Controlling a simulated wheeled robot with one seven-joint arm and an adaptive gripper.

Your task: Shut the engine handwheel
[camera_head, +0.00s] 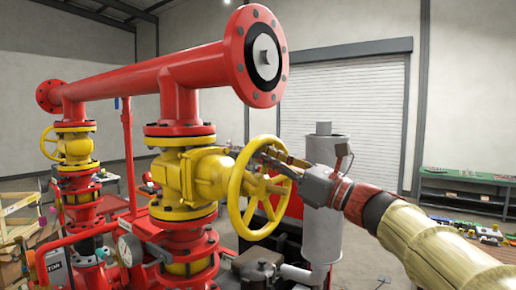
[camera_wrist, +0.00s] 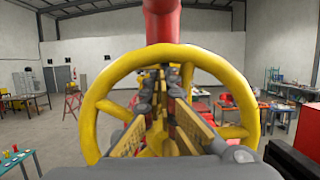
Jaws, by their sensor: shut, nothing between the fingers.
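The near yellow handwheel (camera_head: 236,188) stands upright on a yellow valve (camera_head: 188,178) in the red pipework. In the wrist view the handwheel's rim (camera_wrist: 95,98) fills the middle of the picture. My gripper (camera_head: 272,158) comes in from the right at the wheel's face. In the wrist view my gripper (camera_wrist: 160,78) points at the wheel's middle, inside the rim, and hides the hub and some spokes. Its fingers are shut with nothing held. I cannot tell whether the fingers touch a spoke. A second, smaller yellow handwheel (camera_head: 47,142) is on a farther valve at left.
A thick red pipe (camera_head: 150,77) with a round end flange (camera_head: 237,55) runs above the valves. A grey cylinder (camera_head: 323,240) stands below my wrist, close to it. A green workbench (camera_head: 460,190) is at the far right. Open floor (camera_head: 375,250) lies between.

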